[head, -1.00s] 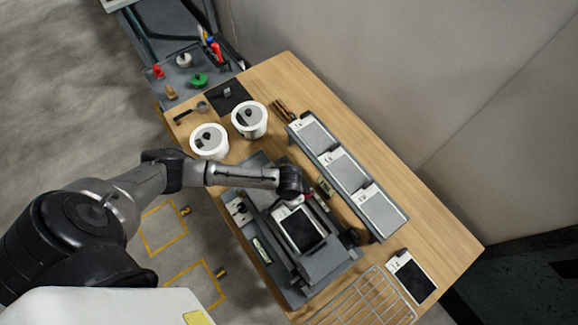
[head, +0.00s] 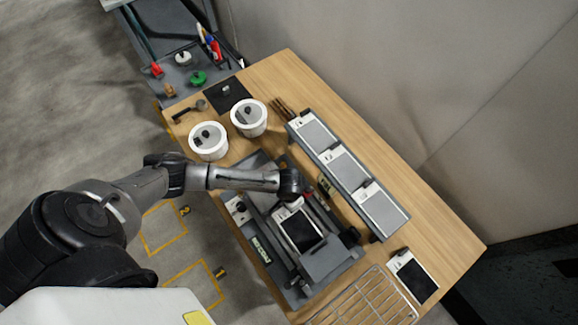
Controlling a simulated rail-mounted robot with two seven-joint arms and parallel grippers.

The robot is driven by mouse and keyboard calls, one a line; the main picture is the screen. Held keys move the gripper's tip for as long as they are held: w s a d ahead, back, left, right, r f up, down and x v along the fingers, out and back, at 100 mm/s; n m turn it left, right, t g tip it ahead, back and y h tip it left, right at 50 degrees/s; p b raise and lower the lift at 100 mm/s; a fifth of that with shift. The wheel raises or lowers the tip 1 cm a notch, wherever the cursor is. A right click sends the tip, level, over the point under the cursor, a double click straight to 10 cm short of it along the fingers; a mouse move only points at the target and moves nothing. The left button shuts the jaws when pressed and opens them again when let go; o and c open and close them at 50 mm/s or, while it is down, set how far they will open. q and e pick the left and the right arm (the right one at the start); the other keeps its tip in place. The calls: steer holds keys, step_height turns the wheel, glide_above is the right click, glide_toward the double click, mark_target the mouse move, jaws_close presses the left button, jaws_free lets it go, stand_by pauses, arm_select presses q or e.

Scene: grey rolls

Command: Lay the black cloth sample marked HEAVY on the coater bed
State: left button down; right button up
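A black cloth sample (head: 304,232) with a white card edge lies over the bed of the grey coater (head: 330,262). Whether it rests flat or is held slightly up, I cannot tell. Another black sample (head: 417,279) with a white edge lies at the table's right end. The lettering on both is too small to read. My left gripper (head: 291,196) points down at the white edge of the sample on the coater. Its fingers are hidden under the wrist, so its grip is unclear. My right gripper is not in view.
A long grey tray (head: 378,238) holds several grey samples behind the coater. Two white tubs (head: 208,155) (head: 249,131) stand left of it. A wire rack (head: 365,300) sits at the front right. Bare wood (head: 330,108) runs along the table's back edge.

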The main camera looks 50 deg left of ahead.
arm_select(q)
steer(key=shift+f, duration=0.3)
stand_by(0.5)
steer(key=c, duration=1.1)
jaws_free()
steer(key=shift+r, duration=0.1)
step_height(320, 180, up, 14)
steer(key=p, duration=0.1)
steer(key=shift+f, duration=0.25)
